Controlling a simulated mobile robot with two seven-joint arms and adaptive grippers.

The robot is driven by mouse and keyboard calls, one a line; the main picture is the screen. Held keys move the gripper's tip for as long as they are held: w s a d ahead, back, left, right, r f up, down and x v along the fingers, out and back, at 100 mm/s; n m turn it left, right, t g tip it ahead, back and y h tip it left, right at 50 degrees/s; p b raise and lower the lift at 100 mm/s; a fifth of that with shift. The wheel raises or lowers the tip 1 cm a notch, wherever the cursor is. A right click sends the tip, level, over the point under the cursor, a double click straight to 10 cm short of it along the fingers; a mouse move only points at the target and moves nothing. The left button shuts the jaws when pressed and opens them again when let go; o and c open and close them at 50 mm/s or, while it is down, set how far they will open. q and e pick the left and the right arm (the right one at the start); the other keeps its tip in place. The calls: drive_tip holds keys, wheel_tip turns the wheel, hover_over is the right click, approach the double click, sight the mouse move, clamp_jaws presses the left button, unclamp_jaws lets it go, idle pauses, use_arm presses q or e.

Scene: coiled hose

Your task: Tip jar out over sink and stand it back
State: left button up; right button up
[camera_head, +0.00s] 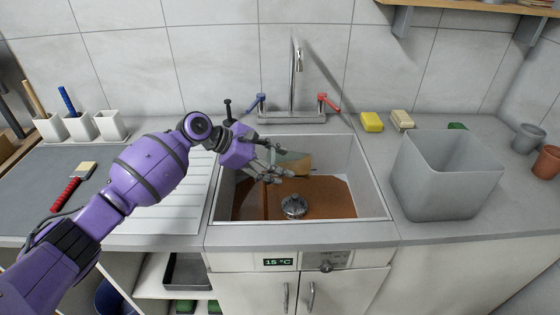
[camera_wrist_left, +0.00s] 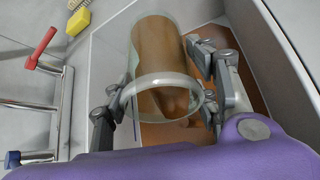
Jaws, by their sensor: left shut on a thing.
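My left gripper (camera_head: 272,172) is shut on a clear glass jar (camera_head: 292,160) and holds it tilted on its side over the sink (camera_head: 377,207). The jar also shows in the left wrist view (camera_wrist_left: 160,60), between the fingers (camera_wrist_left: 160,105), with brown seen in or through its glass. The sink floor is covered with brown, around a metal drain strainer (camera_head: 294,206). I cannot tell how much of the brown is inside the jar. My right gripper is not in view.
A tap (camera_head: 297,75) with a blue and a red handle stands behind the sink. A large grey bin (camera_head: 445,180) stands to the right, with a yellow sponge (camera_head: 371,121) behind it. The ribbed drainboard (camera_head: 170,215) at left is partly under my arm.

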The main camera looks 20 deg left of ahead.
use_arm(q)
drive_tip(key=shift+a+f+h+b, duration=0.1)
drive_tip(key=shift+f+h+b, duration=0.3)
drive_tip(key=shift+f+h, duration=0.2)
drive_tip(key=shift+s+a+f+t+h+b, duration=0.15)
drive_tip(key=shift+a+f+t+h+b, duration=0.05)
drive_tip(key=shift+t+h+b, duration=0.55)
drive_tip(key=shift+a+h, duration=0.15)
drive_tip(key=shift+h, duration=0.2)
drive_tip(key=shift+a+b, duration=0.1)
drive_tip(key=shift+b, duration=0.35)
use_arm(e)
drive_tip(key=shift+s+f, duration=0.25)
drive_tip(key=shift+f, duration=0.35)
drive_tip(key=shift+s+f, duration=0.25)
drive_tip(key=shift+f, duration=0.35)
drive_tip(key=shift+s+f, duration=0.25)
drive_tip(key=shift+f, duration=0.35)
use_arm(q)
drive_tip(key=shift+r, duration=0.1)
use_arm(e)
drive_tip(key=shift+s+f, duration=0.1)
use_arm(q)
drive_tip(key=shift+r, duration=0.1)
